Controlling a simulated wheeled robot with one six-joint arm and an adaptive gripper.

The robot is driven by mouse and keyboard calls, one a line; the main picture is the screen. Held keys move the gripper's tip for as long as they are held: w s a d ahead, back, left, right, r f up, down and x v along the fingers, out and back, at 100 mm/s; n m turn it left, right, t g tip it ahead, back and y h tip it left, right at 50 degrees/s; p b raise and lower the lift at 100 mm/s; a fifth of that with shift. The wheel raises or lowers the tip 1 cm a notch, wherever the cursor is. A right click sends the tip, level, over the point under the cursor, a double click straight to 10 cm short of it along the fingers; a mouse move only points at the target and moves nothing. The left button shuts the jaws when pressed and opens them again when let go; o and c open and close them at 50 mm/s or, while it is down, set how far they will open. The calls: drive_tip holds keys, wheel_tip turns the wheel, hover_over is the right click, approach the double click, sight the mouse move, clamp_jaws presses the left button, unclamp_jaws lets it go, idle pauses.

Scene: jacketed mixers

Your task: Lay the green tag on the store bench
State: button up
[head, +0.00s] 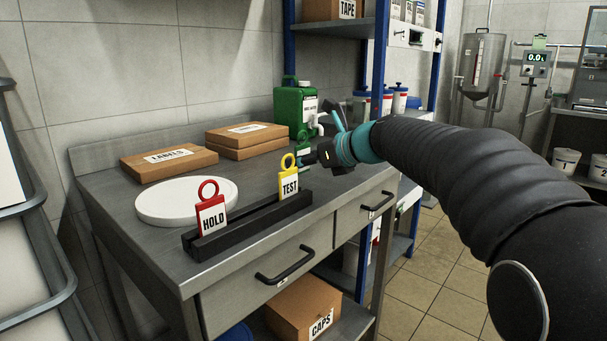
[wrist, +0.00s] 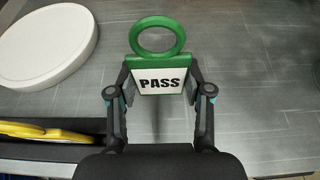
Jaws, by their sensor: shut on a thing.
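The green tag (wrist: 160,78), marked PASS with a ring at its top, is between the two fingers of my gripper (wrist: 158,88), which is shut on it. In the head view my gripper (head: 309,158) is at the right part of the grey bench (head: 255,190), beyond the yellow tag. A small green part of the tag (head: 303,151) shows there; the rest is hidden. The bench top lies behind the tag in the wrist view. I cannot tell whether the tag touches it.
A black rack (head: 248,226) holds a red HOLD tag (head: 211,212) and a yellow TEST tag (head: 289,183). A white round disc (head: 165,203), boxes (head: 168,161) and a green jug (head: 289,108) stand on the bench. A blue-posted shelf (head: 378,70) rises behind.

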sight(304, 187)
drive_tip(key=shift+f, duration=1.45)
drive_tip(key=shift+f+b, duration=0.2)
drive_tip(key=shift+b, duration=0.1)
drive_tip(key=o, duration=0.8)
drive_tip(key=shift+r, duration=0.2)
drive_tip(key=v, duration=1.2)
drive_tip(key=shift+r, duration=0.1)
